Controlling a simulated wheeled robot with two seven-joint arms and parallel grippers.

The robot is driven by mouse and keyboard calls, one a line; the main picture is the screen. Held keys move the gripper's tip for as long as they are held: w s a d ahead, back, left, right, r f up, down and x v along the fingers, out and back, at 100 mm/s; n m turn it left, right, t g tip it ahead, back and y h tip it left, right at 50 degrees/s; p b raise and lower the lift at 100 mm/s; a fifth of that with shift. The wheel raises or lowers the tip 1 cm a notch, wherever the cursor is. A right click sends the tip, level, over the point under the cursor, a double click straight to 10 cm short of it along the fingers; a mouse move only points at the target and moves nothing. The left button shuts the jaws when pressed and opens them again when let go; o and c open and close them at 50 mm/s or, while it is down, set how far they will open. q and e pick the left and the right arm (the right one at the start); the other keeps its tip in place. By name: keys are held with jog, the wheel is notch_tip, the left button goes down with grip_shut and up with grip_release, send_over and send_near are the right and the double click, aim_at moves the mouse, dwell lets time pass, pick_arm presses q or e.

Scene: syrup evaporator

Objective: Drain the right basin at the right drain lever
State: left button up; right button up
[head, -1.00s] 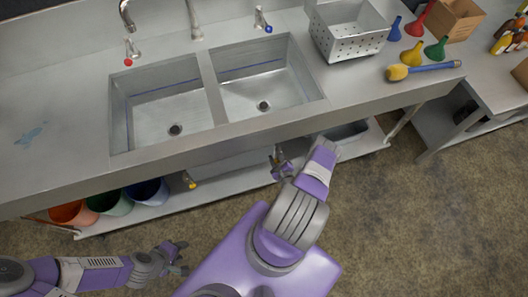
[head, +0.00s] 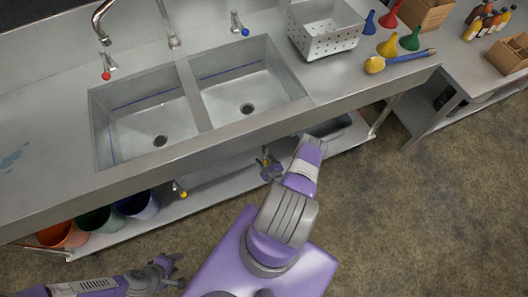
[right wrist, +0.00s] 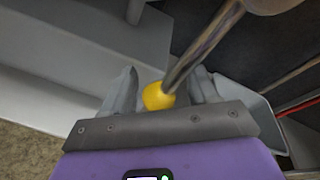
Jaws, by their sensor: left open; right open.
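The right basin (head: 278,88) is a steel sink with a blue line on its wall and a dark drain in its floor; I cannot tell whether it holds water. The right drain lever (head: 266,157) hangs under its front edge, partly hidden by my right gripper (head: 271,171). In the right wrist view the lever's yellow knob (right wrist: 158,97) on a metal rod lies between the spread fingers of my right gripper (right wrist: 165,82). The fingers are open, and contact cannot be made out. My left gripper (head: 170,270) is open and empty, low at the left, away from the sink.
The left basin (head: 150,130) has its own yellow-knobbed lever (head: 180,190) below. Orange, green and blue buckets (head: 100,219) stand on the lower shelf at left. A perforated steel box (head: 324,32), funnels (head: 388,47) and a yellow-and-blue tool (head: 400,60) sit on the counter.

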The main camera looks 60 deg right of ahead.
jog(key=p+v, duration=0.1)
jog(key=v, duration=0.6)
jog(key=shift+a, duration=0.15)
jog(key=shift+s, duration=0.2)
